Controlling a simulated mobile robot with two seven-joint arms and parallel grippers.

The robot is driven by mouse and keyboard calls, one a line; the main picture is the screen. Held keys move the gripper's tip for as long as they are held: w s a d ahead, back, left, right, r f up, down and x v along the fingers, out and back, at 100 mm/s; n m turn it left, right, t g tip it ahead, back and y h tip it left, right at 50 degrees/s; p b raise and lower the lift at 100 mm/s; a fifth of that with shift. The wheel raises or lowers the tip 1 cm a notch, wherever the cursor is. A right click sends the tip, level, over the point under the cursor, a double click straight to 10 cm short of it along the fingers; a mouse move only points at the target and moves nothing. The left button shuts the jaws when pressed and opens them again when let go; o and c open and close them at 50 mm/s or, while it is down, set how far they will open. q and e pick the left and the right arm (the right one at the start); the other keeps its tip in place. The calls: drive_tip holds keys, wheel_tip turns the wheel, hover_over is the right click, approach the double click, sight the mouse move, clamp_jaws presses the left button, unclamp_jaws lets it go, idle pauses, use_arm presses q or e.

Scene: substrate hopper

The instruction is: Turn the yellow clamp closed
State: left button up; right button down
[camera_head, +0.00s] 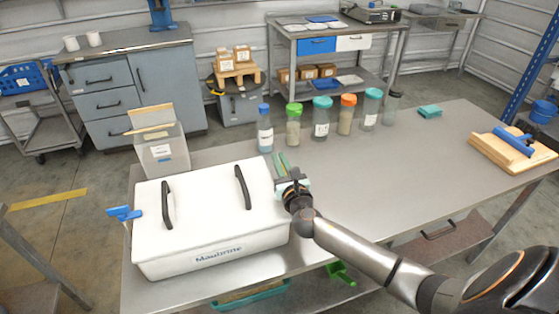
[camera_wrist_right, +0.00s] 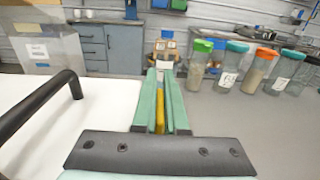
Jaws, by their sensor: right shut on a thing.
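The yellow clamp (camera_wrist_right: 160,108) shows in the right wrist view as a narrow yellow strip between the two green fingers. My right gripper (camera_head: 282,164) is at the right edge of the white hopper (camera_head: 205,205), near its back right corner. Its fingers (camera_wrist_right: 162,90) are shut on the yellow clamp, which they mostly hide. In the head view the clamp cannot be clearly made out. The hopper's white lid has two black handles. A blue clamp (camera_head: 123,213) sticks out from its left side, and a green one (camera_head: 340,273) shows below its front right. My left gripper is not in view.
Several lidded jars and bottles (camera_head: 321,117) stand in a row behind my right gripper. A clear container (camera_head: 160,150) stands behind the hopper. A wooden block with a blue handle (camera_head: 514,147) is at the far right. The table's middle (camera_head: 400,165) is clear.

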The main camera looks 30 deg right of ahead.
drive_tip(key=shift+s+d+m+g+h, duration=0.15)
drive_tip(key=shift+d+m+g+h, duration=0.1)
drive_tip(key=shift+m+g+h, duration=1)
drive_tip(key=shift+s+d+m+g+h, duration=0.2)
drive_tip(key=shift+m+g+h, duration=0.65)
drive_tip(key=shift+h, duration=0.85)
drive_tip(key=shift+s+d+m+g+h, duration=0.2)
drive_tip(key=shift+m+g+h, duration=0.6)
drive_tip(key=shift+m+h, duration=0.6)
drive_tip(key=shift+d, duration=0.1)
drive_tip(key=c, duration=1)
unclamp_jaws()
drive_tip(key=shift+o, duration=0.2)
drive_tip(key=v, duration=1.2)
drive_tip(key=shift+w+f, duration=0.1)
drive_tip(key=shift+w, duration=0.1)
drive_tip(key=shift+s+a, duration=0.2)
drive_tip(key=shift+a, duration=0.1)
drive_tip(key=shift+o, duration=0.4)
